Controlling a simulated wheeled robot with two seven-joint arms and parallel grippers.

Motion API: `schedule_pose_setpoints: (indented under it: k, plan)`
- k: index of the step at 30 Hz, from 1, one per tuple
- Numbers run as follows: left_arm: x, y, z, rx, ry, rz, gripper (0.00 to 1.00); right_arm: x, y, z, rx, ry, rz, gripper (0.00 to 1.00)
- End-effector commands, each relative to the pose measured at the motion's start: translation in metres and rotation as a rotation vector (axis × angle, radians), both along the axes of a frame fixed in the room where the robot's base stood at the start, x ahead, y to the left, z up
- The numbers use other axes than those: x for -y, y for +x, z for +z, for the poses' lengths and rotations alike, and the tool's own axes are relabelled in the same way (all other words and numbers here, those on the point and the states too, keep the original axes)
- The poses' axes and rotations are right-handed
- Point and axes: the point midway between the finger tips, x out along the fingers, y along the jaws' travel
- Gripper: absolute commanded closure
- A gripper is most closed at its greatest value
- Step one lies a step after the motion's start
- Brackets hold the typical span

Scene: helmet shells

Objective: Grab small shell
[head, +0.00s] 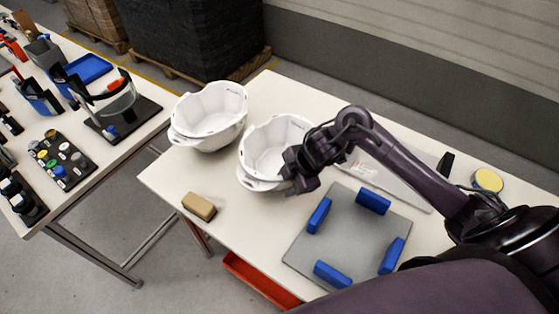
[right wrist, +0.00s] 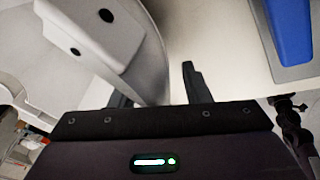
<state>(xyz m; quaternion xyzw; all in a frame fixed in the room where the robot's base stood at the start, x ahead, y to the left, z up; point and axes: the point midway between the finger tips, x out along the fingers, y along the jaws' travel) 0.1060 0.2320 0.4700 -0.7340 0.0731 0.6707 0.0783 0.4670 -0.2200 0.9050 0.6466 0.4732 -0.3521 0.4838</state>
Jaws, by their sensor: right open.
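Two white helmet shells lie open side up on the white table, and I cannot tell surely which is the small one. One shell (head: 208,116) is at the back left; the other shell (head: 266,152) is nearer the middle. My right gripper (head: 291,178) is at the right front edge of the middle shell. In the right wrist view, the shell (right wrist: 95,30) fills the upper left, and its wall reaches down between the open fingers of my right gripper (right wrist: 155,88). The shell partly hides the left finger. My left gripper is not in view.
A grey plate (head: 345,237) with several blue blocks stands at the front right. A tan block (head: 199,206) lies at the front left. A yellow round pad (head: 488,180) is at the right. A red bin (head: 258,282) is below the table edge. A side table (head: 100,160) holds tools.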

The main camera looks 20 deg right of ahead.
Motion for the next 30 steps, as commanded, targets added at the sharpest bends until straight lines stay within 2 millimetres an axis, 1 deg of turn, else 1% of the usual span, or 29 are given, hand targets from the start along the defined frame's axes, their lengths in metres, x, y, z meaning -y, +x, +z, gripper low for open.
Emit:
schedule_pose_setpoints:
  k: [5, 8, 15, 26, 30]
  plan:
    - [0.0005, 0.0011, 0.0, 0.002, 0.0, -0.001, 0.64, 0.0, 0.0001, 0.0, 0.0, 0.0, 0.0, 0.57]
    - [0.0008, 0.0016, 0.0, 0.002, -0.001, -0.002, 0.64, 0.0, 0.0002, 0.0001, 0.001, 0.0, 0.0, 0.69]
    - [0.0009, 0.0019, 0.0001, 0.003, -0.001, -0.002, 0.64, 0.0001, 0.0003, 0.0005, 0.001, 0.0, 0.0, 1.0]
    - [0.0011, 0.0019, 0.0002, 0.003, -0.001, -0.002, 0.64, 0.0001, 0.0012, 0.0021, 0.004, 0.001, -0.001, 1.0]
    - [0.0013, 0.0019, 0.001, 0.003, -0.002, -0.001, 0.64, 0.0, 0.0018, 0.0074, 0.006, 0.002, 0.0, 1.0]
